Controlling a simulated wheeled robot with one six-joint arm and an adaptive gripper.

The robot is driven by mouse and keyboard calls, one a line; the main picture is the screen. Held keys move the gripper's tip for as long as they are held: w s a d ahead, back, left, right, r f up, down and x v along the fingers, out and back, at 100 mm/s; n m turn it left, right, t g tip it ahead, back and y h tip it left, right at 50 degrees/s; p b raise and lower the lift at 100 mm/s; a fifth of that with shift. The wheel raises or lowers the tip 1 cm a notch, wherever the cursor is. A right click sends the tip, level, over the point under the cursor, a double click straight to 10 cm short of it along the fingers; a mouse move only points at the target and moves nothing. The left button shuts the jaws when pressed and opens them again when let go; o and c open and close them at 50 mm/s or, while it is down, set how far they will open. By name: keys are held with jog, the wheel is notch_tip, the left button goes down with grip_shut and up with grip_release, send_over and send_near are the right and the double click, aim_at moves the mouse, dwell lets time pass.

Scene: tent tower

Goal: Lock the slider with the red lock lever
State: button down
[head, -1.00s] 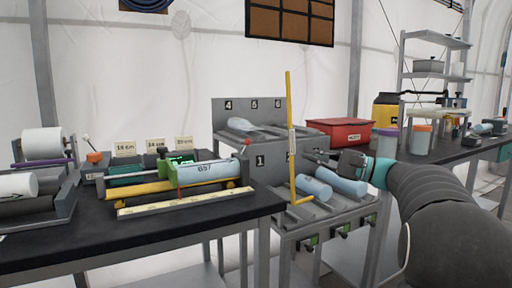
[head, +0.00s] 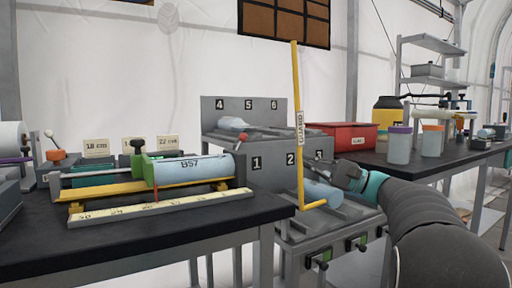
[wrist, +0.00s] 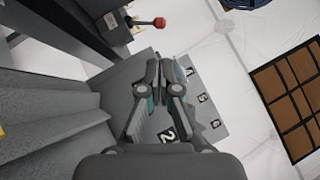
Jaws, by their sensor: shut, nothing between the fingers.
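The measuring bench has a yellow rail (head: 100,189) with a green slider (head: 142,172) that carries a dark knob. A pale blue cylinder marked 857 (head: 195,169) lies just right of the slider. A small red-tipped lever (head: 241,138) stands near the cylinder's right end. My gripper (head: 338,172) is shut and empty, right of the bench, over the numbered rack. Its closed fingers (wrist: 160,68) also show in the wrist view.
The grey numbered rack (head: 262,181) stands between bench and arm, with blue cylinders on it. A tall yellow bar (head: 297,100) rises in front of it. A red box (head: 345,136) and jars stand behind my arm.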

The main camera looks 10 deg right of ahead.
aim_at(246, 138)
jog(key=shift+w+a, duration=0.1)
jog(key=shift+a, duration=0.1)
jog(key=x, duration=1.3)
jog(key=shift+a, duration=0.35)
jog(key=shift+w+a+r, duration=0.1)
jog(key=shift+w+r, duration=0.05)
jog(key=shift+r+n+g+p, duration=0.1)
jog(key=shift+n+g+p, duration=0.2)
jog(key=shift+n+p, duration=0.1)
